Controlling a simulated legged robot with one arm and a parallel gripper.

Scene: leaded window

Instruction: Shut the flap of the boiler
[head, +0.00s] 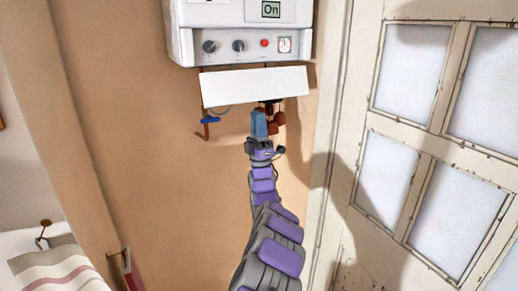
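The white boiler (188,32) hangs on the wall at the top of the head view, with knobs, a red light and a gauge on its front. Its flap (255,84), a plain white panel, hangs open below the control panel and tilts outward. My arm reaches up from the bottom, and my gripper (262,116) is just below the flap's lower edge, right of its middle. The gripper is small and seen from behind, so its fingers cannot be made out. I cannot tell whether it touches the flap.
A blue-handled valve (210,121) on a copper pipe hangs below the boiler at left. Reddish-brown fittings (277,117) show beside my gripper. A paned door (345,200) stands close on the right. Striped cloth (60,270) lies at lower left. The wall left of my arm is clear.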

